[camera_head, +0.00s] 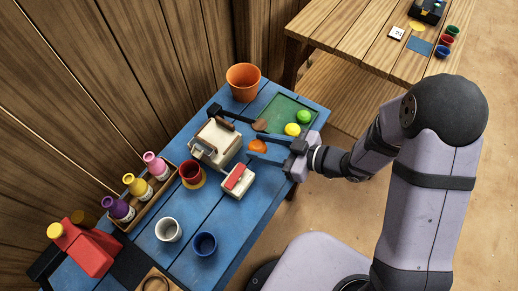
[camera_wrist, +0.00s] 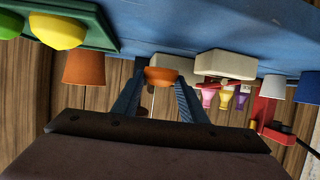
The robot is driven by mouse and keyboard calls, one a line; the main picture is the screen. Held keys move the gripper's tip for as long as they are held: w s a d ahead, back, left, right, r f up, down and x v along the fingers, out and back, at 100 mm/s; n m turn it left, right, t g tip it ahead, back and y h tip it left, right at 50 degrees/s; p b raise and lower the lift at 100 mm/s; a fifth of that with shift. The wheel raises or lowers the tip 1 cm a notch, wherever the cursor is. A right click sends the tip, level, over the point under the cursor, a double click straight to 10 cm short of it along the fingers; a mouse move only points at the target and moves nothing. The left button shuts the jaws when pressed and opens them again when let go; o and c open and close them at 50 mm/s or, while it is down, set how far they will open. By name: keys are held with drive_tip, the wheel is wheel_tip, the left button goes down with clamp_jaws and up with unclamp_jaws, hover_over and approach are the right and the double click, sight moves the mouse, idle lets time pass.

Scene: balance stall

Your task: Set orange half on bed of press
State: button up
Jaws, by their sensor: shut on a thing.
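The orange half (camera_head: 257,146) is held between the two fingers of my gripper (camera_head: 262,149), to the right of the press in the head view. The orange half also shows in the wrist view (camera_wrist: 161,76), between the blue fingertips. The press (camera_head: 215,141) is a cream block with a grey metal frame and a dark lever arm, standing on the blue table. In the head view my gripper is apart from the press, and the height of the fruit above the table is hard to tell. The bed of the press is partly hidden by its frame.
A green tray (camera_head: 284,107) with a yellow fruit half (camera_head: 292,129) and a green one (camera_head: 304,116) lies behind my gripper.

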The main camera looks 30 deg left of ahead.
drive_tip(key=shift+s+a, duration=0.1)
drive_tip(key=shift+a, duration=0.2)
drive_tip(key=shift+a+f, duration=0.15)
drive_tip(key=shift+f, duration=0.2)
drive_tip(key=shift+f+p, duration=0.35)
drive_tip(key=shift+f, duration=1.05)
drive_tip(key=shift+f, duration=0.15)
drive_tip(key=o, duration=1)
